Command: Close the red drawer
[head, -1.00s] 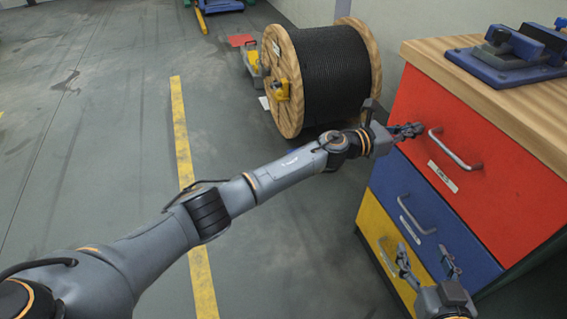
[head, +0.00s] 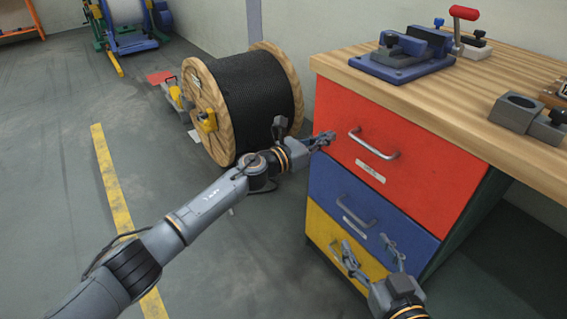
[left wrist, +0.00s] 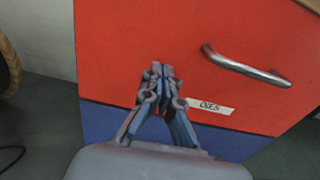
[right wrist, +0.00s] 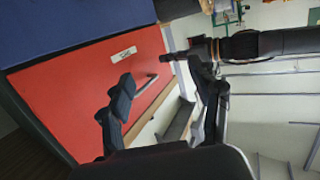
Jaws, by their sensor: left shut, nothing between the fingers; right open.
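The red drawer (head: 400,150) is the top drawer of a cabinet, with a silver bar handle (head: 372,146) and a white label. Its front looks about level with the worktop edge and the blue drawer; any small gap is hard to tell. My left gripper (head: 326,139) is shut and empty at the left part of the red front, left of the handle. In the left wrist view its fingertips (left wrist: 162,72) overlap the red front (left wrist: 230,30); contact cannot be told. My right gripper (head: 372,254) is open and empty, low before the lower drawers.
Below are a blue drawer (head: 335,185) and a yellow drawer (head: 322,225). The wooden worktop (head: 450,100) holds a blue vise (head: 405,55) and a grey block (head: 515,110). A large cable reel (head: 250,100) stands behind my left arm.

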